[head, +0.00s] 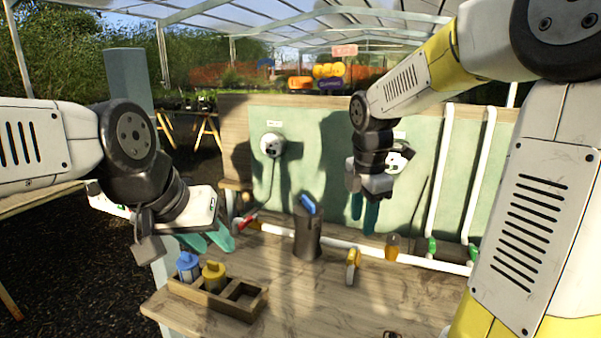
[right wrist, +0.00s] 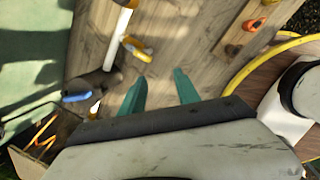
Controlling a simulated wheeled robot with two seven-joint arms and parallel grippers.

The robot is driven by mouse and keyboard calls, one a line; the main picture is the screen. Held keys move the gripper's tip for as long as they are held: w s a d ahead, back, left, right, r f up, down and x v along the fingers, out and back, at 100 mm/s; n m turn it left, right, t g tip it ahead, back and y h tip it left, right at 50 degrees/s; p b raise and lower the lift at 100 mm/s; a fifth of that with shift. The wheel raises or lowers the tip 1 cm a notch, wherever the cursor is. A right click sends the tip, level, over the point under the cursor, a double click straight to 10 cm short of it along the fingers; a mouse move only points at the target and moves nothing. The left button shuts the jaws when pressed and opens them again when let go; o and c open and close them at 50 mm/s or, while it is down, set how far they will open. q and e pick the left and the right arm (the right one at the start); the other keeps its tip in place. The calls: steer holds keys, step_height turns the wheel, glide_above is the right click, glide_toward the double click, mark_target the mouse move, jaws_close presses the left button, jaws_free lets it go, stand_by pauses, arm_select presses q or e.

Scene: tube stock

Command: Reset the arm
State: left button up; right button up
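My right gripper (head: 363,212) hangs over the workbench, in front of the green back panel. Its teal fingers point down. In the right wrist view the fingers (right wrist: 160,92) are apart with nothing between them. My left gripper (head: 206,242) is at the left, above and behind the wooden tray. Its two teal fingers look spread and I see nothing held in them. Both grippers are clear of the bench top.
A dark container (head: 307,238) with a blue top stands mid-bench. A yellow piece (head: 352,265) and a white pipe (head: 340,243) are near it. The wooden tray (head: 245,309) holds blue-topped and yellow-topped items. The front right bench top is mostly clear.

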steer(key=s+r+m+t+y, duration=0.1)
steer(key=s+r+m+t, duration=0.1)
steer(key=s+m, duration=0.5)
steer(key=s+r+m+t+y, duration=0.1)
steer(key=s+r+m+t, duration=0.1)
steer(key=s+m, duration=0.6)
steer(key=m, duration=0.6)
steer(key=shift+s+a+r, duration=0.3)
steer(key=shift+r, duration=0.05)
